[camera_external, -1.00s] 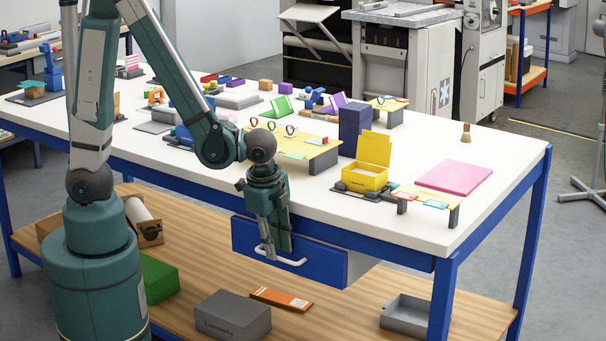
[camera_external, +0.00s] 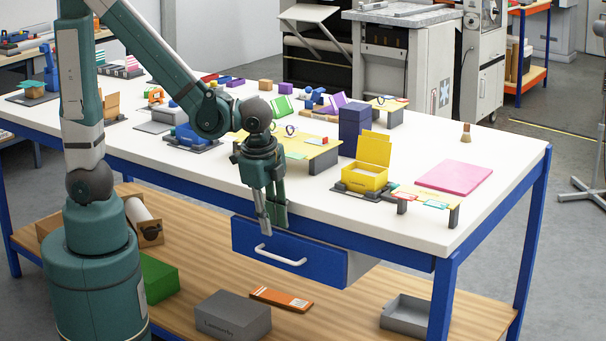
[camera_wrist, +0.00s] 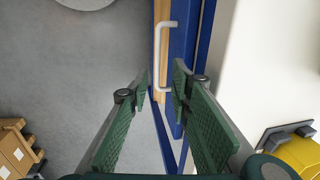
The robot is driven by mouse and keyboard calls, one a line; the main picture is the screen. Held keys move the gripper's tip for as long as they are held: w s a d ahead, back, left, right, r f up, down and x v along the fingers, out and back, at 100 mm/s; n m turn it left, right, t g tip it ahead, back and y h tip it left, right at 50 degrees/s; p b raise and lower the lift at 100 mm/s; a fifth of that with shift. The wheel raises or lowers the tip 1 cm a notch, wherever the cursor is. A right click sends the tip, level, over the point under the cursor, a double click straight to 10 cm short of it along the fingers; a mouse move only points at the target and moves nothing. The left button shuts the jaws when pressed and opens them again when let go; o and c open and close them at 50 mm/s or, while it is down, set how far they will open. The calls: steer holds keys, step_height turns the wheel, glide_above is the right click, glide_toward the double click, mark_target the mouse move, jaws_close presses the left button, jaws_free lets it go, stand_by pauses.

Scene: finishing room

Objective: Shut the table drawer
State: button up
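The table drawer (camera_external: 318,263) has a blue front and stands out from under the white tabletop, with its grey side showing at the right. Its white bar handle (camera_external: 281,257) is in the middle of the front. My gripper (camera_external: 272,225) points down near the drawer's top edge, with its fingertips above the handle. In the wrist view my gripper (camera_wrist: 162,85) has its two green fingers apart with nothing held. The handle (camera_wrist: 163,55) shows there beyond and between the fingertips. The drawer's inside is hidden.
The tabletop (camera_external: 410,225) carries a yellow box (camera_external: 365,178), a blue block (camera_external: 354,130) and a pink pad (camera_external: 454,177) behind the gripper. A lower wooden shelf (camera_external: 350,312) holds a grey box (camera_external: 232,315) and a grey tray (camera_external: 405,315). Floor is clear before the drawer.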

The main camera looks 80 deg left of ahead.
steer(key=shift+s+d+r, duration=0.1)
steer(key=shift+r, duration=0.65)
steer(key=shift+s+d+r, duration=0.1)
steer(key=shift+r, duration=0.6)
steer(key=shift+r, duration=0.1)
steer(key=s+a+r+n+t+p, duration=0.1)
steer(key=s+a+r+n+t, duration=0.1)
steer(key=r, duration=0.5)
steer(key=s+a+r+n+t+h+p, duration=0.1)
steer(key=s+a+r+n+t, duration=0.2)
steer(key=a+r+n, duration=0.3)
steer(key=shift+s+r+n+t+h, duration=0.3)
steer(key=shift+s+r+n, duration=0.1)
steer(key=shift+s+r, duration=0.45)
